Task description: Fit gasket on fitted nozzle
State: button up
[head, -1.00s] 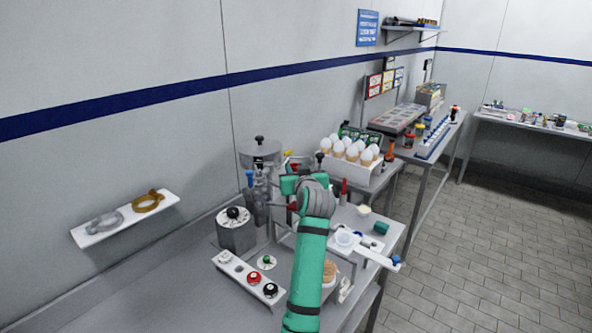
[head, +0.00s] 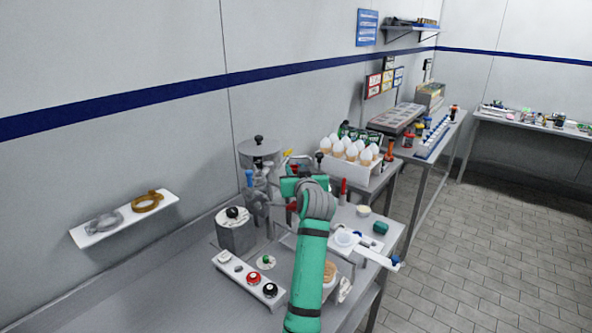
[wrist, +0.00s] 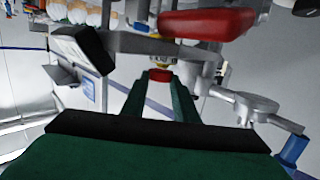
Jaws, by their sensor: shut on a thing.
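In the wrist view my gripper (wrist: 159,84) has its two green fingers closed on a small red piece, which looks like the gasket (wrist: 158,75). A brass-coloured piece, probably the fitted nozzle (wrist: 161,65), shows just beyond the red piece, under the grey machine. I cannot tell whether the two touch. In the head view my gripper (head: 292,187) is in front of the dispensing machine (head: 258,180). Its fingertips, the gasket and the nozzle are hidden there by my wrist and the machine.
A large red lever grip (wrist: 207,22) and a black block (wrist: 84,49) are close around my gripper. A grey arm with a blue knob (wrist: 292,150) stands at right. The button panel (head: 248,279) and a rack of white-topped cones (head: 350,165) flank my arm.

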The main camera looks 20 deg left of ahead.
jog(key=shift+f, duration=0.6)
jog(key=o, duration=1.1)
jog(key=shift+o, duration=0.2)
jog(key=v, duration=1)
jog(key=shift+s+d+r, duration=0.1)
jog(key=shift+s+d, duration=0.1)
jog(key=shift+s, duration=0.15)
